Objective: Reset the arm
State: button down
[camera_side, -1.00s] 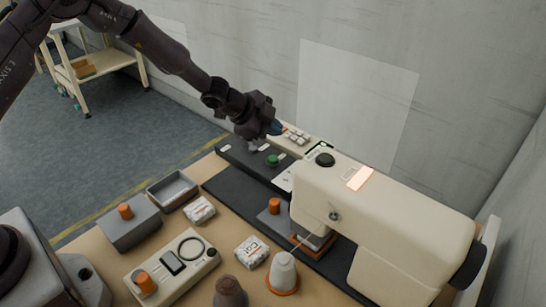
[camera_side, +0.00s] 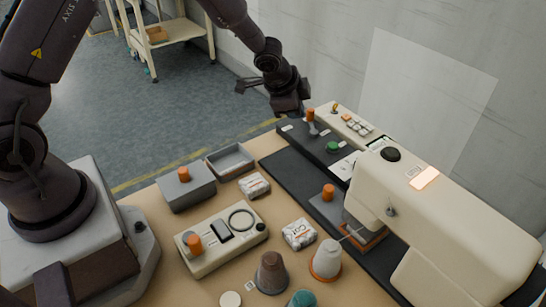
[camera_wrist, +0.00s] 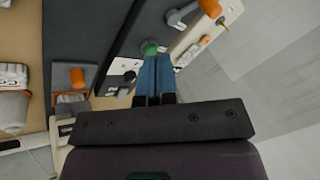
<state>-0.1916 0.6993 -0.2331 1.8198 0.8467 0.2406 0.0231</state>
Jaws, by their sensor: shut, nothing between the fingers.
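My gripper (camera_wrist: 156,72) shows in the wrist view as two blue fingers pressed together with nothing between them. In the side view my gripper (camera_side: 290,104) hangs above the far end of the dark panel, left of the orange-knobbed lever (camera_side: 311,115); its fingertips are hidden there. In the wrist view the fingertips overlap the view of the green button (camera_wrist: 150,47), which also shows on the dark panel in the side view (camera_side: 333,147). Whether they touch anything is not clear, but the gripper looks raised.
The cream machine (camera_side: 450,215) fills the right side. On the table stand a grey lidded box (camera_side: 186,190), an open grey tray (camera_side: 231,160), a control box (camera_side: 222,240), wrapped rolls (camera_side: 299,234) and cones (camera_side: 271,272). A trolley (camera_side: 170,34) stands behind. Floor left of the panel is clear.

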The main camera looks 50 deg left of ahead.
jog(key=s+r+n, duration=0.4)
jog(key=s+r, duration=0.7)
jog(key=s, duration=0.3)
jog(key=s+d+r+n, duration=0.1)
jog(key=s+r+n, duration=0.3)
jog(key=s+r, duration=0.7)
jog(key=shift+s+r+n+h, duration=0.2)
jog(key=shift+s+n+h, duration=0.15)
jog(key=shift+s, duration=1.75)
